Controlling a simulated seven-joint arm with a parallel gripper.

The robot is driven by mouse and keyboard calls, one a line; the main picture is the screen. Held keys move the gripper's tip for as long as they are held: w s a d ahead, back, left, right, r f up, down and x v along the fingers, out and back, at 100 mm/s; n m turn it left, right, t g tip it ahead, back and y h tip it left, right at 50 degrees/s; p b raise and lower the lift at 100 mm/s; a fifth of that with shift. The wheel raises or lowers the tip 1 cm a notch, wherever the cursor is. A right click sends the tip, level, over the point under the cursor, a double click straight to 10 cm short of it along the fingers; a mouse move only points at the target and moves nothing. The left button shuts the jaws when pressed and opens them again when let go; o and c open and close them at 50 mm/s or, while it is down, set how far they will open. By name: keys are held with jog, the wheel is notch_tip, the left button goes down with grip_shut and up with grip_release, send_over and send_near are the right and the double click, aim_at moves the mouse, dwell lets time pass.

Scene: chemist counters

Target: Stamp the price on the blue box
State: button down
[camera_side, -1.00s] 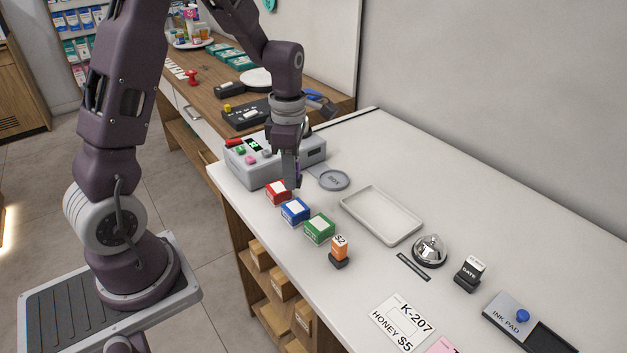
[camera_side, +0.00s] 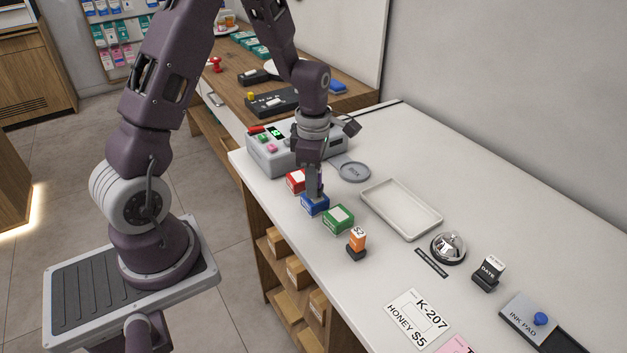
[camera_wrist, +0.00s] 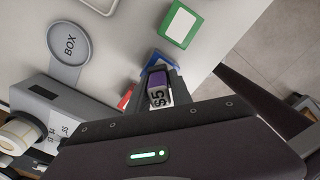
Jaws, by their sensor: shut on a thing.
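The blue box (camera_side: 316,209) sits in a row on the white counter, between the red box (camera_side: 295,181) and the green box (camera_side: 338,219). My gripper (camera_side: 315,192) points down over it, shut on a purple stamp marked $5 (camera_wrist: 158,88). The stamp's lower end is at or just above the blue box's top; I cannot tell whether they touch. In the wrist view the blue box (camera_wrist: 152,58) is mostly hidden behind the stamp and fingers. The green box (camera_wrist: 180,22) shows its white label there.
An orange $2 stamp (camera_side: 357,243) stands beside the green box. A grey machine (camera_side: 285,151) and a round BOX pad (camera_side: 354,172) are behind. A tray (camera_side: 401,209), bell (camera_side: 448,247), DATE stamp (camera_side: 488,273) and ink pad (camera_side: 530,319) lie to the right.

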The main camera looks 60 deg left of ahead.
jog(key=shift+f, duration=0.55)
dwell(1.3)
jog(key=shift+r, duration=3.55)
